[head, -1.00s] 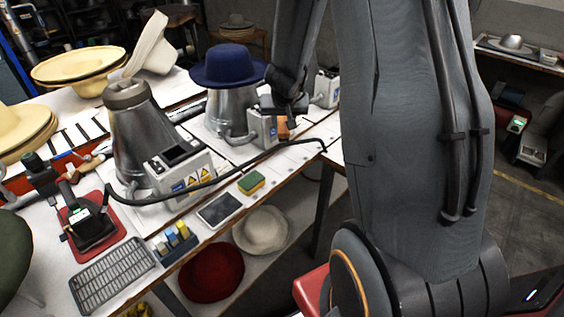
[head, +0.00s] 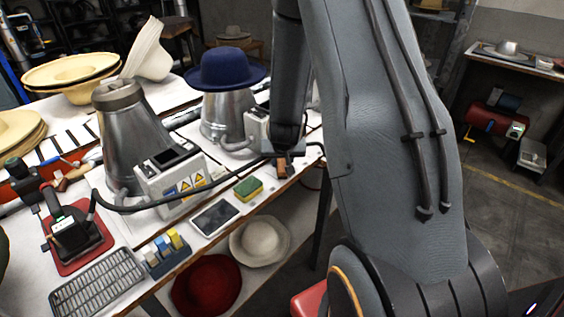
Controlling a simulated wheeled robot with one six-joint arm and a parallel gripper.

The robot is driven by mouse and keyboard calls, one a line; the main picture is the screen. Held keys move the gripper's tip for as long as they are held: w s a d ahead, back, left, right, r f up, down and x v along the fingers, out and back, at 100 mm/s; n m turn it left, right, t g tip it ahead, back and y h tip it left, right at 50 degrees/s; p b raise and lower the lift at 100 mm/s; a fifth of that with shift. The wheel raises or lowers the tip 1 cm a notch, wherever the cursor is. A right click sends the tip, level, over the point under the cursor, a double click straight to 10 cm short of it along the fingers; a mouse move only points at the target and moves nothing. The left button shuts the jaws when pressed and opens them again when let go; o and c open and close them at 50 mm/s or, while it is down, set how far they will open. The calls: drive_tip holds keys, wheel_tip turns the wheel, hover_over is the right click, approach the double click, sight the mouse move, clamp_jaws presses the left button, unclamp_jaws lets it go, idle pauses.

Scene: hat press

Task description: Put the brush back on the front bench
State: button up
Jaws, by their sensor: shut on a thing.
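My gripper (head: 284,150) is shut on a small brown block-like thing, which I take to be the brush (head: 281,167). Only its end shows below the jaws; the rest is hidden by them. The brush is at the front edge of the white front bench (head: 232,168), right of the green and yellow sponge (head: 248,188). I cannot tell whether it touches the bench top.
A blue hat (head: 226,68) sits on a metal block just left of my arm. A second metal block (head: 133,135) with a control box stands further left. A black cable (head: 225,172) runs along the bench near my gripper. Hats lie on a shelf below.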

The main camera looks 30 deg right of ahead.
drive_tip(key=shift+f, duration=0.2)
drive_tip(key=shift+f, duration=0.1)
drive_tip(key=o, duration=1.2)
drive_tip(key=shift+c, duration=0.2)
drive_tip(key=shift+s+r, duration=0.1)
drive_tip(key=shift+r, duration=0.45)
drive_tip(key=v, duration=1.1)
drive_tip(key=s+a+r+n+g+y, duration=0.1)
drive_tip(key=s+a+r+n+g, duration=0.1)
drive_tip(key=s+a, duration=0.5)
drive_tip(key=s+a+r+n+g+y, duration=0.1)
drive_tip(key=s+a+r+n+g, duration=0.1)
drive_tip(key=s+a, duration=0.5)
drive_tip(key=s+n, duration=0.1)
drive_tip(key=s, duration=0.1)
drive_tip(key=shift+s+r+g+y+p, duration=0.3)
drive_tip(key=shift+r+y, duration=0.05)
drive_tip(key=shift+y, duration=0.05)
